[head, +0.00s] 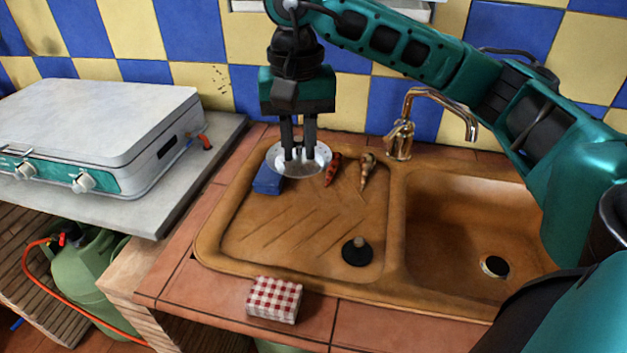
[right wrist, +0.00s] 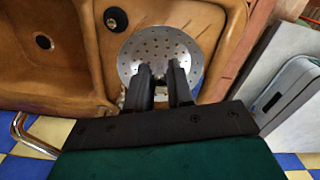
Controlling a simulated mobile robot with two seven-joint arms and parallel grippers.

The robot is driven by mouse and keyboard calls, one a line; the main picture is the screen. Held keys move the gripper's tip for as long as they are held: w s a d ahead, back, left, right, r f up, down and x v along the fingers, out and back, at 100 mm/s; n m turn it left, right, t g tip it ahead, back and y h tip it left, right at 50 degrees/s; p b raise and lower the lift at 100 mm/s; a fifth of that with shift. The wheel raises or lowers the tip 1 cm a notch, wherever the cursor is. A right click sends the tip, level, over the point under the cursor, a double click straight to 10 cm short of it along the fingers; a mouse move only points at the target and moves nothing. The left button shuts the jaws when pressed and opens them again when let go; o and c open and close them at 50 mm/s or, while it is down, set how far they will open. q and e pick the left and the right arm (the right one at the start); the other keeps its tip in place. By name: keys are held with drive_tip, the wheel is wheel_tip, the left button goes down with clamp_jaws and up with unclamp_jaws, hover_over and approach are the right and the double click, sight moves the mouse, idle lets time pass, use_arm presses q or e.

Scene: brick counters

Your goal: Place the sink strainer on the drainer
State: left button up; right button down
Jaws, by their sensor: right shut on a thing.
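The sink strainer (head: 320,160) is a round silver disc with small holes. My right gripper (head: 298,154) points down and is shut on it, over the back left part of the drainer. In the right wrist view, the strainer (right wrist: 160,45) lies in front of the fingers (right wrist: 163,75) and covers part of the drainer. The drainer (head: 300,215) is the brown ribbed surface left of the basin. I cannot tell whether the strainer touches the blue sponge (head: 267,182) below it. My left gripper is not in view.
Red (head: 333,168) and tan (head: 367,168) small items lie at the drainer's back. A black plug (head: 357,252) sits at its front right. The basin (head: 465,220) and copper faucet (head: 400,140) are right. The drainer's middle is clear.

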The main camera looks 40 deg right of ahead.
drive_tip(key=shift+w+d+r, duration=0.2)
drive_tip(key=shift+r, duration=0.05)
drive_tip(key=shift+d+f, duration=0.1)
drive_tip(key=shift+f, duration=0.2)
wheel_tip(320, 180, down, 19)
drive_tip(key=shift+f, duration=0.15)
drive_tip(key=shift+f, duration=0.1)
drive_tip(key=c, duration=1)
unclamp_jaws()
wheel_tip(320, 180, up, 12)
